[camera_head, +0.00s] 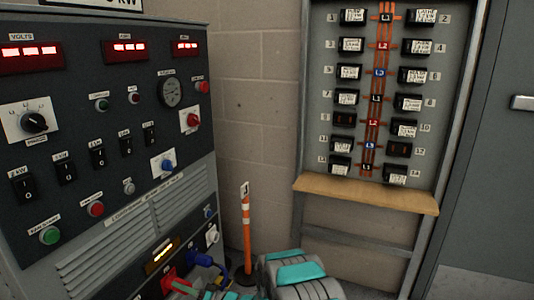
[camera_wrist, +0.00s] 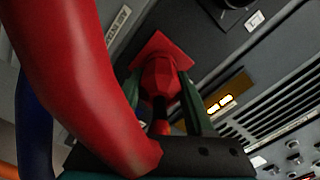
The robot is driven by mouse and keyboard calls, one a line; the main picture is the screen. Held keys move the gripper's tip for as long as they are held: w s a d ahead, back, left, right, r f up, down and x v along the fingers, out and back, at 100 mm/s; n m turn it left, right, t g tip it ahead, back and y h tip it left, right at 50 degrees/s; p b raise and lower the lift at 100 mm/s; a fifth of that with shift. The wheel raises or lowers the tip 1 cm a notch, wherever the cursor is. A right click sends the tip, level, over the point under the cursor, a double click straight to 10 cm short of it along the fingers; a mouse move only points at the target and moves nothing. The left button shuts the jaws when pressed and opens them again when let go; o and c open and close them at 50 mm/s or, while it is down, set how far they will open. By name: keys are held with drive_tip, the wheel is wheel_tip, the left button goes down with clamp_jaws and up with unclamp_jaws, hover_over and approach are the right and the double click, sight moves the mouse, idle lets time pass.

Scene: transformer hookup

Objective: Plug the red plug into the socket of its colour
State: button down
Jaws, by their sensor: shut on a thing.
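In the wrist view, the green fingers of my gripper (camera_wrist: 161,92) are closed on either side of the red plug (camera_wrist: 160,76). The plug's front points at the red square plate of the red socket (camera_wrist: 158,48) on the dark panel. Plug and socket overlap in line, so I cannot tell how deep the plug sits. A thick red cable (camera_wrist: 70,70) fills the left of the wrist view. In the head view, the red socket (camera_head: 168,280) is low on the cabinet, with a green finger (camera_head: 184,287) beside it.
The grey control cabinet (camera_head: 120,215) stands at left, with a lit amber display (camera_head: 162,254) above the sockets. A blue cable (camera_head: 206,260) bends close to the red socket. An orange post (camera_head: 246,230) and a breaker board (camera_head: 345,110) with a wooden ledge (camera_head: 365,193) are behind.

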drive_tip(key=shift+m, duration=1.1)
drive_tip(key=shift+c, duration=1)
unclamp_jaws()
drive_tip(key=shift+v, duration=2.5)
drive_tip(key=shift+d, duration=0.1)
drive_tip(key=b+v, duration=0.1)
drive_tip(key=v, duration=0.6)
drive_tip(key=shift+d, duration=0.25)
drive_tip(key=shift+s, duration=0.1)
